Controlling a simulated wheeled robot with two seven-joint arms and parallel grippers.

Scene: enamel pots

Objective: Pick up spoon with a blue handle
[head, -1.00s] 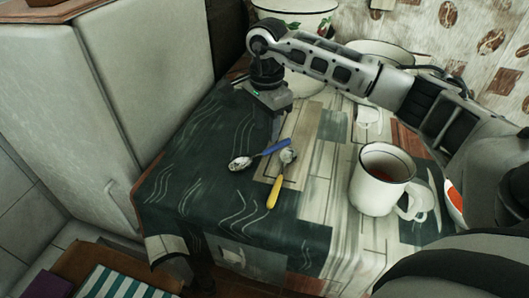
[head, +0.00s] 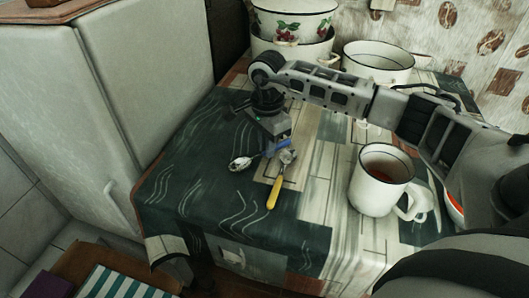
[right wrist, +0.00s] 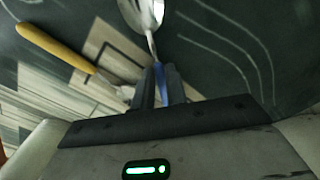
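The spoon with a blue handle (head: 240,163) lies on the tablecloth, its metal bowl to the left and its blue handle running up to the right. My right gripper (head: 275,143) is over the handle, pointing down. In the right wrist view, the fingers of my right gripper (right wrist: 160,88) are close together, with the spoon's blue handle (right wrist: 161,77) between them; they look shut on it. The spoon's bowl (right wrist: 143,12) shows at the top. The spoon still appears to rest on the table. My left gripper is not in view.
A yellow-handled utensil (head: 274,191) lies close beside the spoon. A white mug (head: 376,197) stands to the right. Enamel pots (head: 290,48) and a white pot (head: 377,75) stand at the back. A cabinet (head: 60,110) borders the left side. The table's front left is clear.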

